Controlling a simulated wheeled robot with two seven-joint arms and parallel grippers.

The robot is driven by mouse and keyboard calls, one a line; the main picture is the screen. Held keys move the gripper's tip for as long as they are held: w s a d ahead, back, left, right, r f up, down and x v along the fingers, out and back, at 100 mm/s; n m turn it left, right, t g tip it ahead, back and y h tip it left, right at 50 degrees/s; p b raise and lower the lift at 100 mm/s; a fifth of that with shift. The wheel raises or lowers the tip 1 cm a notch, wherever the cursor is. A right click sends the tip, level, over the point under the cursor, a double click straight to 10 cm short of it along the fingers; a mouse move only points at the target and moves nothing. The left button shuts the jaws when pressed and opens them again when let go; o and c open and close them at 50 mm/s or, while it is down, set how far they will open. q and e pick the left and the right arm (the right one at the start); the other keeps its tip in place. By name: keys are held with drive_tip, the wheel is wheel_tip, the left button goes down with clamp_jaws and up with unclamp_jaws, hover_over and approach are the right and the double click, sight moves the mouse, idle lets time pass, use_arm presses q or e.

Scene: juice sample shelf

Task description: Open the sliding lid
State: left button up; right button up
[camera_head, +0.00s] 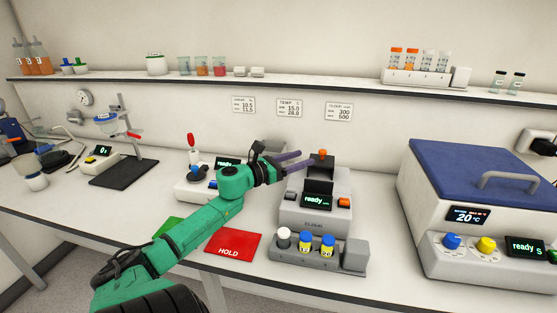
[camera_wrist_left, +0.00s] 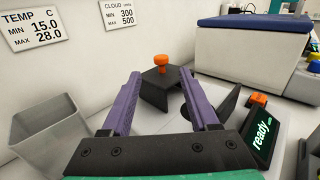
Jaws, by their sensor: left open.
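The grey meter marked CLOUD (camera_head: 316,222) stands on the bench, its screen reading "ready". On its top is a black lid piece (camera_head: 321,162) with an orange knob (camera_head: 323,152). In the left wrist view the black piece (camera_wrist_left: 157,88) and upright orange knob (camera_wrist_left: 162,61) are straight ahead, beyond the fingertips. My left gripper (camera_head: 302,160) is open, its purple fingers pointing at the knob from the left with nothing between them. In the wrist view, its fingers (camera_wrist_left: 158,82) frame the black piece without visibly touching the knob. A dark round spot beside the right finger is partly hidden.
A rack with several capped vials (camera_head: 305,255) stands before the meter. A red HOLD mat (camera_head: 234,243) lies left of it. A large blue-lidded machine (camera_head: 470,165) stands right. A grey open bin (camera_wrist_left: 48,135) is left of the gripper in the wrist view.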

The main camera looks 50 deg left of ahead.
use_arm(q)
drive_tip(key=s+a, duration=0.1)
drive_tip(key=s, duration=0.6)
drive_tip(key=shift+s+b, duration=0.3)
drive_tip(key=shift+s, duration=0.05)
